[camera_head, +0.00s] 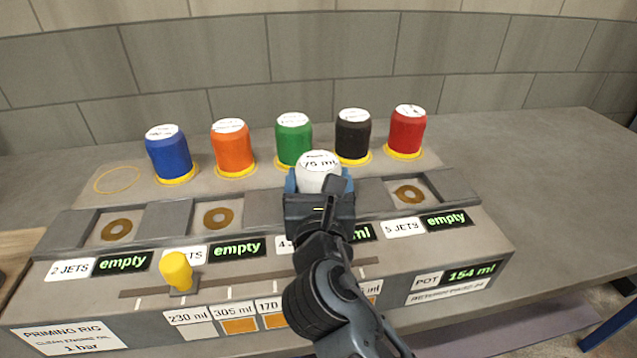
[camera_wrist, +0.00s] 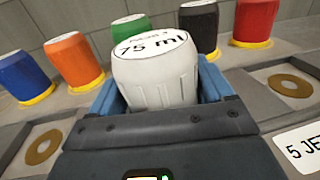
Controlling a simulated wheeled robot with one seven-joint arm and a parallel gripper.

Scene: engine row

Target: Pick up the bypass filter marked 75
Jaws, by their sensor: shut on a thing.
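The bypass filter marked 75 ml is a white ribbed cup-shaped canister (camera_head: 318,172) with a black-on-white label on top. It stands upright between the blue-lined jaws of my gripper (camera_head: 319,184), over the third bay of the rig. In the wrist view the white filter (camera_wrist: 155,70) fills the middle, with one blue finger on each side of it. My gripper (camera_wrist: 158,95) is shut on it. The filter's base is hidden behind the gripper, so I cannot tell whether it touches the rig.
Blue (camera_head: 168,155), orange (camera_head: 233,148), green (camera_head: 294,140), black (camera_head: 353,136) and red (camera_head: 406,131) canisters stand behind on yellow rings. An empty ring outline (camera_head: 118,180) lies at left. The rig's front has a yellow knob (camera_head: 176,270). The bench at right (camera_head: 530,180) is clear.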

